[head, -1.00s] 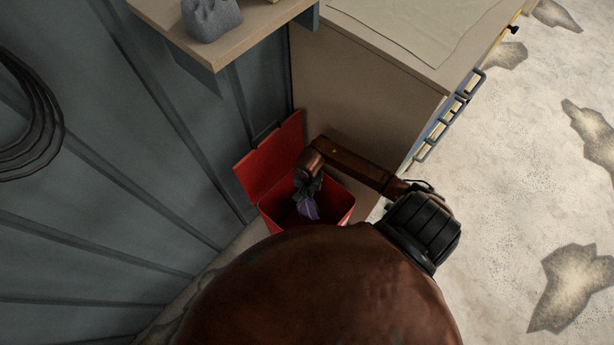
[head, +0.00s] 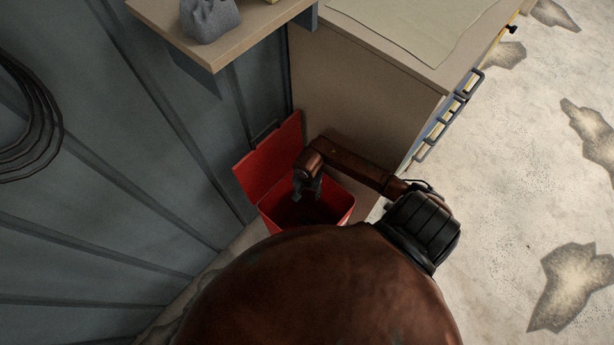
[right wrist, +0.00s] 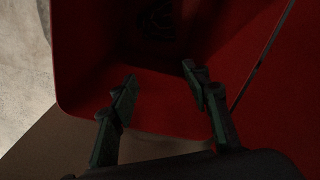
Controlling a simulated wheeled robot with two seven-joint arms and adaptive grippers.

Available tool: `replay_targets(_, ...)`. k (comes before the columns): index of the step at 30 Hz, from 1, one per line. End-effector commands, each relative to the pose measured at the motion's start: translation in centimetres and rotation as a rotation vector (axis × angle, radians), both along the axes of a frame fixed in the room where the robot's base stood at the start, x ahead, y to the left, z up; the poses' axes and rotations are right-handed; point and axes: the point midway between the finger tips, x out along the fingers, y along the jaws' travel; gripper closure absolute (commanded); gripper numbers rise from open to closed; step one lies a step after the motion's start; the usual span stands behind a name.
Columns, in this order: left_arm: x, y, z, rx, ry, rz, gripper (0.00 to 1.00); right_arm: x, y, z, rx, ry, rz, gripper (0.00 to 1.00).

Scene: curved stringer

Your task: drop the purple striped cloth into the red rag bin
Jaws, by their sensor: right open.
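The red rag bin (head: 335,205) stands on the floor against the wall with its lid (head: 270,160) open. My right gripper (head: 307,192) is open and empty over the bin's mouth. In the right wrist view, its two fingers (right wrist: 157,85) are spread apart above the red bin (right wrist: 85,65). A dark, faintly patterned shape (right wrist: 158,20) shows in the shadowed inside of the bin; it may be the purple striped cloth, but it is too dark to be sure. The cloth does not show clearly in the head view. My left gripper is not in view.
A shelf (head: 225,45) holding a grey object (head: 210,20) juts out above. A coiled cable (head: 35,120) hangs on the wall at left. Open floor (head: 515,180) lies to the right.

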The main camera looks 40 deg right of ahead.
Motion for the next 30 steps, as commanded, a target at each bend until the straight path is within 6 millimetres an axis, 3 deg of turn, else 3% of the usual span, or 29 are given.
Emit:
replay_targets(4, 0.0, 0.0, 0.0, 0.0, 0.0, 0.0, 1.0, 0.0, 0.0, 0.0, 0.0, 0.0, 0.0, 0.56)
replay_targets(15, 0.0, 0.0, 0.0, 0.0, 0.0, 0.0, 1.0, 0.0, 0.0, 0.0, 0.0, 0.0, 0.0, 0.31)
replay_targets(25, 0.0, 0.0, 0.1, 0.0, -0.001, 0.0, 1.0, 0.0, 0.0, 0.2, -0.001, -0.001, 0.0, 0.3)
replay_targets(30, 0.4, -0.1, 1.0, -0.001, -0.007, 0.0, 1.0, 0.1, -0.1, 1.6, -0.001, -0.003, 0.001, 0.3)
